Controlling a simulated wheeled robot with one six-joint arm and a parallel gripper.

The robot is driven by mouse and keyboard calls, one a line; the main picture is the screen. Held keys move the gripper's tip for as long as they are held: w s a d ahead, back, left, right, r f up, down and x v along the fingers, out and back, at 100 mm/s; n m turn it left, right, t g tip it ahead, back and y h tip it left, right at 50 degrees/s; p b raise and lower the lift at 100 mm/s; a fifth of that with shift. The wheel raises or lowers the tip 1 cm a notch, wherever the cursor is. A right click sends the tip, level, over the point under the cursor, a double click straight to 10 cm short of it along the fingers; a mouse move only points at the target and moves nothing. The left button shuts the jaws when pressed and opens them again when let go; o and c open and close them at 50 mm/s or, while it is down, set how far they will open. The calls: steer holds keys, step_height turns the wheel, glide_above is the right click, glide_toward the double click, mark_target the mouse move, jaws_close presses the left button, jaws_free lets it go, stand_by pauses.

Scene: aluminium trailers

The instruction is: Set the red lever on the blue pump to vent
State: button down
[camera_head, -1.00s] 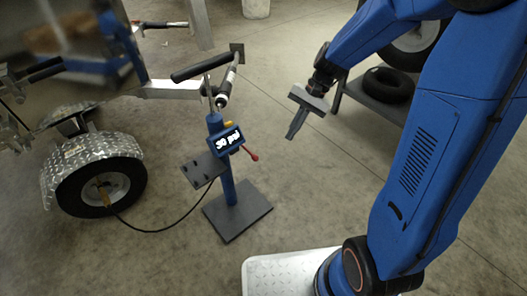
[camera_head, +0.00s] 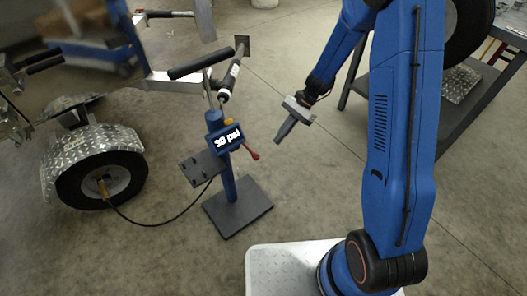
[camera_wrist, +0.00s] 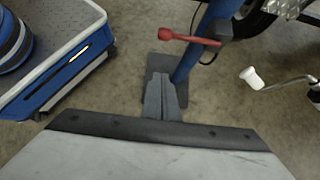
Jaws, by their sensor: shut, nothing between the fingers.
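The blue pump (camera_head: 228,188) stands upright on a dark square base plate (camera_head: 237,208), with a display (camera_head: 228,139) reading "30 psi". The red lever (camera_head: 250,152) sticks out from the pump head, to the right and slightly down, ending in a red ball. In the wrist view the red lever (camera_wrist: 188,38) lies across the top centre, its ball end at the left. My gripper (camera_head: 283,132) is shut and empty, right of the lever and apart from it. In the wrist view my gripper's fingers (camera_wrist: 160,92) are together and point towards the pump's base, below the lever.
A black hose (camera_head: 158,222) runs from the pump to the trailer wheel (camera_head: 103,182) at left. A black handle (camera_head: 200,66) sits above the pump. A dark bench (camera_head: 465,125) stands at right. The floor between gripper and base plate is clear. A white crank knob (camera_wrist: 252,78) is at right.

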steer(key=shift+f, duration=0.1)
stand_by(0.3)
steer(key=s+a+f, duration=0.3)
steer(key=s+a, duration=0.2)
steer(key=a, duration=0.2)
steer(key=shift+a+f, duration=0.15)
steer(key=shift+f, duration=0.1)
stand_by(0.4)
steer(key=shift+r, duration=0.1)
stand_by(0.3)
step_height(320, 180, up, 8)
steer(key=w+a+m+g+h, duration=0.1)
steer(key=w+m+g+h, duration=0.1)
steer(key=g, duration=0.3)
steer(key=shift+w+a+f+m+g+h, duration=0.2)
steer(key=shift+m+g+h, duration=0.25)
steer(key=shift+m, duration=0.35)
steer(key=shift+r, duration=0.15)
